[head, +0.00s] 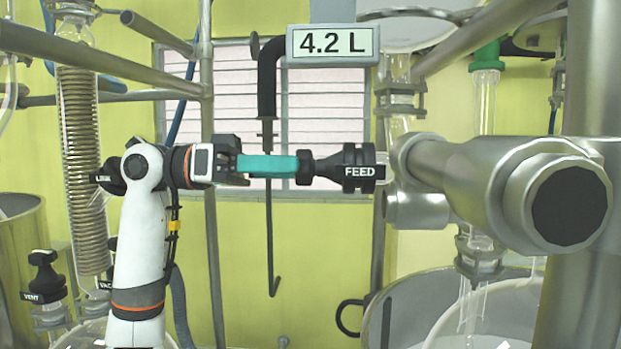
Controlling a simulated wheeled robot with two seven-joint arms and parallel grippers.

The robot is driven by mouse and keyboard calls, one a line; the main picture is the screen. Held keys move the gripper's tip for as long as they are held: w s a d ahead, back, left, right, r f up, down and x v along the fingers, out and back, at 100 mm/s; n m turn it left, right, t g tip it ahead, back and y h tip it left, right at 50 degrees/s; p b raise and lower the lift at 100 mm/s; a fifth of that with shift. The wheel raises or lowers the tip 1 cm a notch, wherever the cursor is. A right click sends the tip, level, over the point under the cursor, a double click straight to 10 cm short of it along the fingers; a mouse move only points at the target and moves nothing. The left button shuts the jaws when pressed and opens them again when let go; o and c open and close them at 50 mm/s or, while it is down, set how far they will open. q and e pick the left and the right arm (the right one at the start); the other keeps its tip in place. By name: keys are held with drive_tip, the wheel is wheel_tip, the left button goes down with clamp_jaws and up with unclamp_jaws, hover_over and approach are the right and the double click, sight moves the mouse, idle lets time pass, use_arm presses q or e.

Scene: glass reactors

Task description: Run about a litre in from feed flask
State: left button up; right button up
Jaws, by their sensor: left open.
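The black FEED valve (358,171) is in the middle of the head view, with a narrower black knob (306,169) on its left end. My left gripper (298,166) has teal fingers and comes in from the left. Its jaws are open, with the fingertips at the knob; I cannot tell whether they touch it. A display (333,43) above reads 4.2 L. I cannot make out the feed flask for certain. My right gripper is not in view.
Thick steel pipework (490,185) fills the right, close to the FEED valve. A black hooked rod (269,230) hangs behind my left gripper. A coil condenser (80,150) stands at left, with a VENT valve (45,275) below. A steel vessel (400,300) is at lower right.

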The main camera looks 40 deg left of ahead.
use_arm(q)
drive_tip(key=b+v, duration=0.1)
drive_tip(key=v, duration=0.6)
idle(1.1)
